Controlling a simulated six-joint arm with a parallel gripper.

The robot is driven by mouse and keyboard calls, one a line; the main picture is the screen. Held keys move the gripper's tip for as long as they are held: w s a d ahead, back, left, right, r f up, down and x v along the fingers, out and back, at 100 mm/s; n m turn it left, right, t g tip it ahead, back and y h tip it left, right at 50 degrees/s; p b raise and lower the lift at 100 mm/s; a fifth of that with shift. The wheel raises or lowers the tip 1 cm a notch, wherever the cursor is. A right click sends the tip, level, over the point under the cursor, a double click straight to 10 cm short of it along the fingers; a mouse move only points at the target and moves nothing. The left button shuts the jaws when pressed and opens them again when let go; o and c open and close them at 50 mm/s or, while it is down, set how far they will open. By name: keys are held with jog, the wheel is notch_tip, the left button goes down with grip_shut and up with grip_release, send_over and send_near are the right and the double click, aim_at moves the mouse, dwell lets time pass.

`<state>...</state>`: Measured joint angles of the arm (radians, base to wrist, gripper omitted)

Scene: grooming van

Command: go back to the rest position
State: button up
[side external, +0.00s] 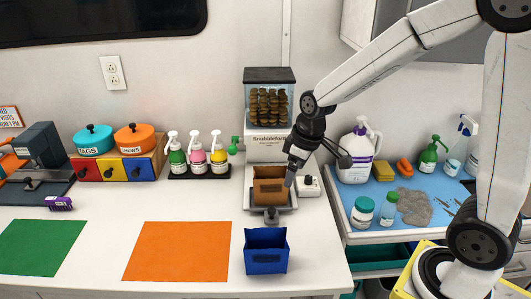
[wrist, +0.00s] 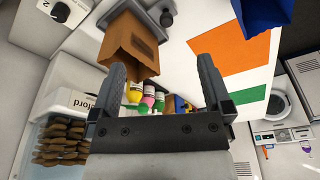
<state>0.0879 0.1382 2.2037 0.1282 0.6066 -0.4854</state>
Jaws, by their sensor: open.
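My gripper (side external: 314,168) is open and empty, just right of a brown paper bag and above the counter. In the wrist view its two fingers (wrist: 162,68) stand wide apart with nothing held between them. The open-topped brown bag (side external: 269,187) stands upright on the tray at the foot of the treat dispenser (side external: 268,145). It also shows in the wrist view (wrist: 132,48), beyond the left finger. The dispenser's clear hopper (side external: 269,100) holds stacked brown pieces.
A blue open bin (side external: 266,252) stands at the counter's front, beside an orange mat (side external: 178,250) and a green mat (side external: 40,247). Pump bottles (side external: 197,155) stand behind. At right, a blue-topped cart (side external: 400,190) holds a white jug (side external: 357,153), jars and sponges.

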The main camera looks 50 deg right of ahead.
jog(key=s+a+f+m, duration=0.2)
jog(key=s+f+m, duration=0.1)
jog(key=s, duration=0.6)
jog(key=shift+f+h, duration=0.3)
jog(key=shift+f, duration=0.45)
